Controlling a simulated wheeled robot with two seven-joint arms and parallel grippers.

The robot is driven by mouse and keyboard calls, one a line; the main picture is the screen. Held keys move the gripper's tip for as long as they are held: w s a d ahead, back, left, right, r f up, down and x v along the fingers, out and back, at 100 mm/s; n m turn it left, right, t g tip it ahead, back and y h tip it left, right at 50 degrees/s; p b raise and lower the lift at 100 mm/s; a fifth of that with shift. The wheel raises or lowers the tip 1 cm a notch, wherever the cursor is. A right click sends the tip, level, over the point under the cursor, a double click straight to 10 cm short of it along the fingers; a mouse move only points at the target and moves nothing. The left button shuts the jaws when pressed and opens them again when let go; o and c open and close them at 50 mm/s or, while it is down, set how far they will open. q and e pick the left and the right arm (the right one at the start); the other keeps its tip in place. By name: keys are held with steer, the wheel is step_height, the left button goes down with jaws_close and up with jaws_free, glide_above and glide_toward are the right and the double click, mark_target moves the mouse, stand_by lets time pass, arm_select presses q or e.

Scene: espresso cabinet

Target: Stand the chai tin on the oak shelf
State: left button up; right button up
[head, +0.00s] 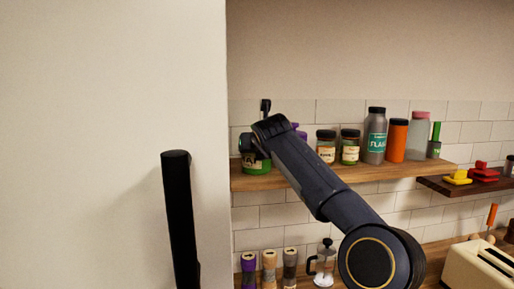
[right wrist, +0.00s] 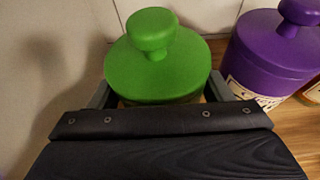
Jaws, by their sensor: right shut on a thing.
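A green tin with a round knobbed lid fills the middle of the right wrist view (right wrist: 158,68). Its label cannot be read, but I take it as the chai tin. My right gripper (right wrist: 165,95) is shut on it, one finger on each side. In the head view the tin's green lower part (head: 257,168) shows at the left end of the oak shelf (head: 385,172), upright and seemingly at the board's surface; contact is unclear. My right arm hides part of it. My left gripper is not in view.
A purple tin (right wrist: 275,48) stands close to the right of the green tin. Along the shelf are two jars (head: 326,147), a grey flask (head: 375,137), an orange bottle (head: 397,141) and other containers.

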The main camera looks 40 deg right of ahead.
steer(key=o, duration=1.2)
steer(key=b+v, duration=0.3)
steer(key=v, duration=0.9)
